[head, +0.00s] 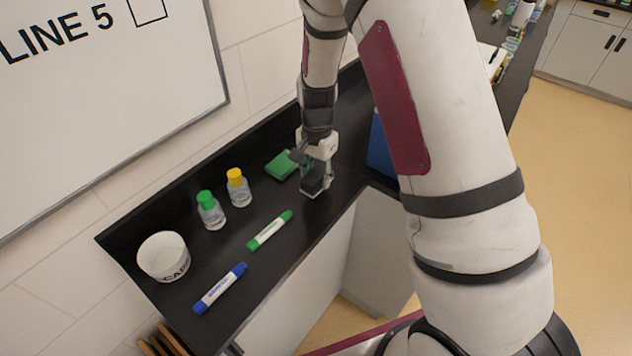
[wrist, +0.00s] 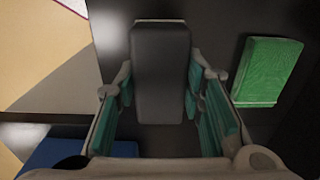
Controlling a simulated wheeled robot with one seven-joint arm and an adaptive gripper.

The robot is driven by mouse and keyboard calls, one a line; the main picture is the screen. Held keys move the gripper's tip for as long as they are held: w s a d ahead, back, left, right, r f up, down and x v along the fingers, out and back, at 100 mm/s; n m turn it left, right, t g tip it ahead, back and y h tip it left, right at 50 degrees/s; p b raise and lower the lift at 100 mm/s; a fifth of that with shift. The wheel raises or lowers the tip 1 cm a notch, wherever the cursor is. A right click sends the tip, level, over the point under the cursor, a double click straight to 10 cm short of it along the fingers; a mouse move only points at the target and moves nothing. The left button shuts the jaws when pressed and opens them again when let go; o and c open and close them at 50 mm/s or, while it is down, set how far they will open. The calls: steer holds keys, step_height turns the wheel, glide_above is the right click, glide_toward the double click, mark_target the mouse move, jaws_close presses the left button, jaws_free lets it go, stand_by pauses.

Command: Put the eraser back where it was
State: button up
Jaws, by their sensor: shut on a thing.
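The eraser (wrist: 161,75) is a dark grey block between the teal finger pads of my gripper (wrist: 160,95) in the wrist view. In the head view my gripper (head: 316,172) points down over the black counter's right part, near its front edge. The eraser shows there as a dark block (head: 313,187) low between the fingers. It is at or just above the counter top; I cannot tell whether it touches. The fingers hide part of it.
A green pad (head: 282,165) lies just left of my gripper; it also shows in the wrist view (wrist: 268,71). Further left on the counter (head: 185,235) are a yellow-capped bottle (head: 238,188), a green-capped bottle (head: 210,211), a green marker (head: 269,231), a blue marker (head: 220,288) and a white cup (head: 163,257). A blue bin (head: 380,152) stands right.

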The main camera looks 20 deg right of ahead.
mark_target(316, 182)
steer(key=shift+w+f+p, duration=0.2)
steer(key=shift+f+p, duration=0.05)
steer(key=shift+f, duration=0.65)
steer(key=shift+w+f+p, duration=0.2)
steer(key=shift+f, duration=0.65)
steer(key=o, duration=1.2)
steer(key=shift+f, duration=0.1)
